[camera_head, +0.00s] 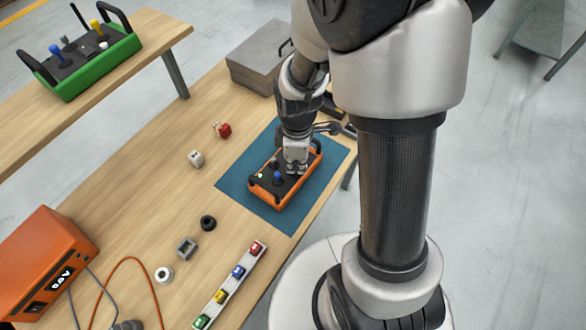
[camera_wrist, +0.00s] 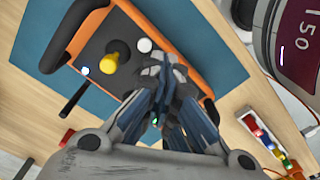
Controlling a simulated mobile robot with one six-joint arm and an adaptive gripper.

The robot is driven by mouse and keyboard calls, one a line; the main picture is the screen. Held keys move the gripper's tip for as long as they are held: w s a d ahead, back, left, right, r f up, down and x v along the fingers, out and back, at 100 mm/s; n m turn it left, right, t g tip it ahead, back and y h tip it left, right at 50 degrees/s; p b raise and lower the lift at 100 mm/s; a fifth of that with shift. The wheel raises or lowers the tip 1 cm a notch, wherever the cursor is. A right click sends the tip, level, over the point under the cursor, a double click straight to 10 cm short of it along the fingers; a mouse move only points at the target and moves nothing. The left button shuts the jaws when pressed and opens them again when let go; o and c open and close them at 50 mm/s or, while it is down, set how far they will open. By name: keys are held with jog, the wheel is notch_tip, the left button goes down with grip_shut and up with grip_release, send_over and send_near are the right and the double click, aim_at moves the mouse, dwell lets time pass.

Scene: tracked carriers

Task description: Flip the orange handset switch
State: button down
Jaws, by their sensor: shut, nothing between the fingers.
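The orange handset (camera_head: 268,197) lies on a blue mat, with a black top panel, a blue joystick (camera_head: 278,178) and black end handles. In the wrist view the handset (camera_wrist: 195,50) shows a yellow knob (camera_wrist: 115,58), a white round button (camera_wrist: 144,45), a small glowing light (camera_wrist: 85,70) and a thin black lever (camera_wrist: 74,97) beside it. My gripper (camera_head: 295,170) is over the handset's panel, pointing down. In the wrist view its fingers (camera_wrist: 160,85) are together and empty, right of the yellow knob. They hide part of the panel; I cannot tell whether they touch it.
The blue mat (camera_head: 237,178) lies near the bench's right edge. A grey box (camera_head: 260,55) stands behind. Small loose parts and a strip of coloured blocks (camera_head: 230,285) lie in front. An orange power unit (camera_head: 45,260) is at left. A green handset (camera_head: 95,68) stands on another bench.

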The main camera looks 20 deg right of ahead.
aim_at(296, 172)
jog(key=shift+f+b, duration=0.45)
jog(key=shift+f, duration=0.15)
jog(key=shift+r, duration=0.2)
jog(key=shift+r+p, duration=3.05)
jog(key=shift+r, duration=0.35)
jog(key=shift+r, duration=0.1)
jog(key=s+r+m+t, duration=0.1)
jog(key=s+r+m, duration=0.3)
jog(key=r, duration=0.3)
jog(key=s+r+m+t, duration=0.2)
jog(key=s+r+m, duration=0.2)
jog(key=r, duration=0.3)
jog(key=s+a+r+m+t, duration=0.1)
jog(key=s+r+m, duration=0.4)
jog(key=r, duration=0.3)
jog(key=shift+s+t, duration=0.15)
jog(key=shift+t, duration=0.15)
